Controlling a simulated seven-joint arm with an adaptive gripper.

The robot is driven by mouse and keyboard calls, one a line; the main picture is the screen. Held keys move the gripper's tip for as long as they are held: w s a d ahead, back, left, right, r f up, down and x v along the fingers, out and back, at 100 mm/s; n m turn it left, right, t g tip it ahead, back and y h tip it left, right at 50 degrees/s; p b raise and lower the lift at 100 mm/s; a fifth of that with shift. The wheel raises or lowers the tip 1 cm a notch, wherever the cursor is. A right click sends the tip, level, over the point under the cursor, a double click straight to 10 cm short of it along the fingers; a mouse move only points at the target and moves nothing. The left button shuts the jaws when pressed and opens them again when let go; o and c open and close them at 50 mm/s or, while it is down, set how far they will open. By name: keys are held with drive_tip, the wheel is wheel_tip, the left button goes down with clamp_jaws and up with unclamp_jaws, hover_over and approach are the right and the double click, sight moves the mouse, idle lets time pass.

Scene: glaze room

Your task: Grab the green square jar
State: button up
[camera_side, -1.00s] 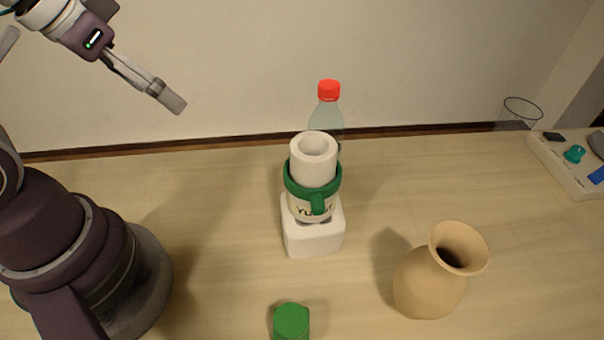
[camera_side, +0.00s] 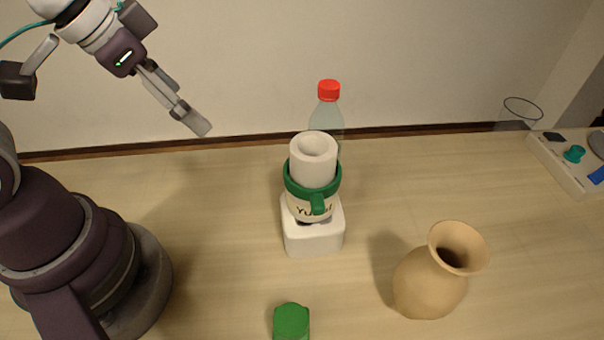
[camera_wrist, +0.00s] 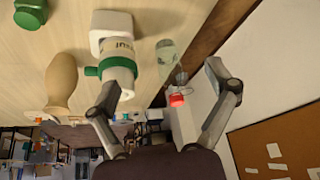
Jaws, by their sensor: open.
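The green jar (camera_side: 291,321) stands on the table at the bottom edge of the side view, partly cut off by the frame. It also shows in the top left corner of the wrist view (camera_wrist: 29,14), with a round lid part and a squarish body. My gripper (camera_side: 196,122) is raised above the table at the upper left, well apart from the jar. In the wrist view my gripper (camera_wrist: 162,84) has its two fingers spread wide with nothing held between them.
A white block (camera_side: 314,240) bears a mug with a green band and handle (camera_side: 312,203), with a white cylinder (camera_side: 313,160) on top. A clear bottle with a red cap (camera_side: 329,91) stands behind. A tan vase (camera_side: 428,285) stands right of the jar. The table's left middle is clear.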

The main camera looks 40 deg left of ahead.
drive_tip(key=s+d+f+m+g+h, duration=0.1)
drive_tip(key=d+f+m+g+h, duration=0.1)
drive_tip(key=d+f+m, duration=0.5)
drive_tip(key=m+g+h, duration=0.1)
drive_tip(key=m+g, duration=0.1)
drive_tip(key=m, duration=0.3)
approach(290, 316)
wheel_tip(290, 316, down, 2)
drive_tip(key=shift+m, duration=0.3)
drive_tip(key=x, duration=0.5)
drive_tip(key=shift+w+d, duration=0.15)
drive_tip(key=shift+d, duration=0.3)
drive_tip(key=shift+x, duration=2.75)
drive_tip(key=c, duration=1.4)
drive_tip(key=shift+c, duration=0.2)
